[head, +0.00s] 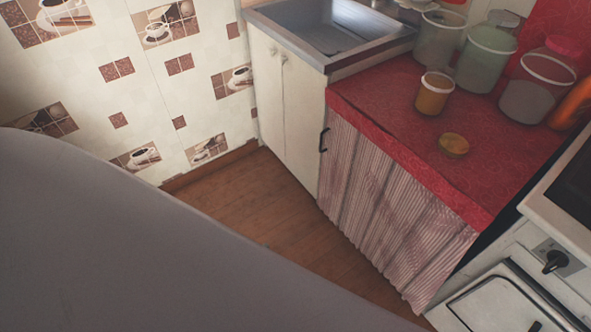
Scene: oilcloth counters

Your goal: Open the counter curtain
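The counter curtain (390,210) is a striped, pleated pink and grey cloth hanging below the red oilcloth counter (400,105). It spans the front from the white cabinet on the left to the stove side on the right, and it hangs closed, hiding what is behind it. A small black handle (323,140) shows at its upper left edge, beside the cabinet. Neither of my grippers is in view. A large smooth grey surface fills the lower left and hides part of the floor.
A white cabinet (285,105) with a metal sink (330,30) stands left of the curtain. A stove (510,300) stands at the lower right. An orange jar (434,93), a yellow lid (454,145) and several large jars stand on the counter. The wooden floor (270,205) before the curtain is clear.

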